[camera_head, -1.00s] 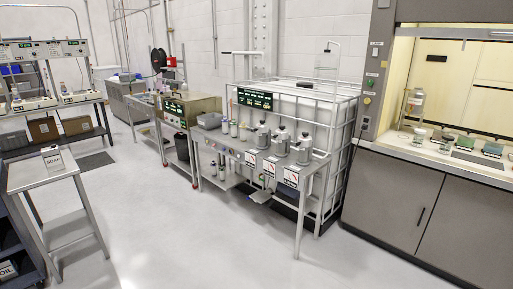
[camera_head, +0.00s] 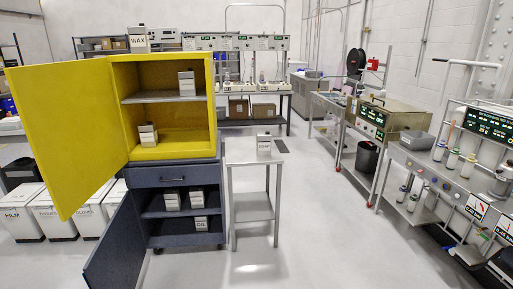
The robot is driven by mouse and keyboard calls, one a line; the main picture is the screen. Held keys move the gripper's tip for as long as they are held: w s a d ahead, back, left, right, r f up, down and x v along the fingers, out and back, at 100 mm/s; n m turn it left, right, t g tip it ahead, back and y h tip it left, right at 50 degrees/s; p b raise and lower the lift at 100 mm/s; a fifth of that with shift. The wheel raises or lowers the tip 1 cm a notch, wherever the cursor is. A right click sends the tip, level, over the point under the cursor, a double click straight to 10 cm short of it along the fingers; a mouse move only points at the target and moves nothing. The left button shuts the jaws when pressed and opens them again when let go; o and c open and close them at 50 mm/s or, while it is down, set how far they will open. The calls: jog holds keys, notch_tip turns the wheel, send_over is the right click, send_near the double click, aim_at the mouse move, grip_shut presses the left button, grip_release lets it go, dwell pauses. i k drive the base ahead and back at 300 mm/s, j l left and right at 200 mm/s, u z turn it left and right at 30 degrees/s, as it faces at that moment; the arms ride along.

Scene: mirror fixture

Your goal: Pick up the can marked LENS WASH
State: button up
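No label reading LENS WASH can be made out. Several pale, box-shaped cans with dark tops show in the head view. One marked WAX (camera_head: 139,40) stands on top of the yellow cabinet. Inside that cabinet, an upper-shelf can (camera_head: 187,84) and a can on the cabinet floor (camera_head: 148,135) have labels too small to read. Another can (camera_head: 264,146) stands on the small metal table. Cans in the dark lower cabinet include a left one (camera_head: 172,201), a right one (camera_head: 197,200) and one marked OIL (camera_head: 201,224) below. My gripper is not in view.
The yellow cabinet (camera_head: 165,151) has its door (camera_head: 70,125) swung open to the left; the dark cabinet (camera_head: 172,178) below is also open. The small metal table (camera_head: 242,158) stands close on the right. Open floor (camera_head: 320,220) lies before the right-hand benches (camera_head: 455,185).

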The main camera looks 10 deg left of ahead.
aim_at(172, 199)
jog(key=i+j+u, duration=0.1)
jog(key=i+u, duration=0.25)
jog(key=i, duration=0.3)
jog(key=i+u, duration=0.35)
jog(key=i, duration=0.3)
jog(key=i+u, duration=0.45)
jog(key=i, duration=0.85)
